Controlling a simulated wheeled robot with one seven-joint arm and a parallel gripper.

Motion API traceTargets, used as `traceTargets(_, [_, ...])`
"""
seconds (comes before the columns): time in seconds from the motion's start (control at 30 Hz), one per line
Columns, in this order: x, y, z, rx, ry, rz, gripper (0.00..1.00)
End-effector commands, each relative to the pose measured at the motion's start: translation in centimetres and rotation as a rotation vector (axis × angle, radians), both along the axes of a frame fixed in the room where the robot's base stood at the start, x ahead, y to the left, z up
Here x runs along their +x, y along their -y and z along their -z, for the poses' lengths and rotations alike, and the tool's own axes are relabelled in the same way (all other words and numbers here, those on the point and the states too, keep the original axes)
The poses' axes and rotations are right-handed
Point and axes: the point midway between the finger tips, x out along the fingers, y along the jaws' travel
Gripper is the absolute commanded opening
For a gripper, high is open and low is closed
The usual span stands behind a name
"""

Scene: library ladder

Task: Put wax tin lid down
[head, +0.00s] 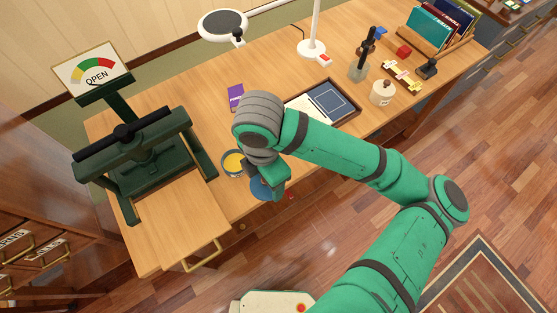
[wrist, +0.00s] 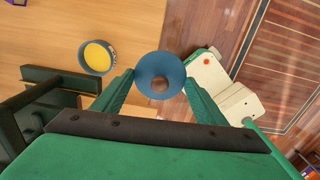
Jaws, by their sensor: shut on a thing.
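The wax tin lid (wrist: 148,66) is a round blue disc with a brown knob. My gripper (wrist: 159,84) is shut on it, with a finger on each side. In the head view the lid (head: 259,188) shows partly behind my gripper (head: 270,190), by the table's front edge. The open wax tin (head: 233,163) with yellow wax stands on the table to the left of the lid. The tin also shows in the wrist view (wrist: 97,57), up and left of the lid and apart from it. The lid's height above the table is hard to tell.
A dark green press (head: 145,165) stands at the left of the table (head: 200,110). A tray with a notebook (head: 330,102) lies behind my arm. A purple packet (head: 236,97) lies behind the tin. Bare wood shows between press and tin.

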Motion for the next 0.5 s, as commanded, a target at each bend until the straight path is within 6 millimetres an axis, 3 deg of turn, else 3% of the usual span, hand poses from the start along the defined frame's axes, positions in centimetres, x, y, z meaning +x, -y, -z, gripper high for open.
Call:
traceTargets(0.17, [1.4,0.9,1.4,0.000,-0.003,0.059,0.44])
traceTargets(0.5, [8.3,2.9,4.5,-0.003,-0.003,0.056,0.44])
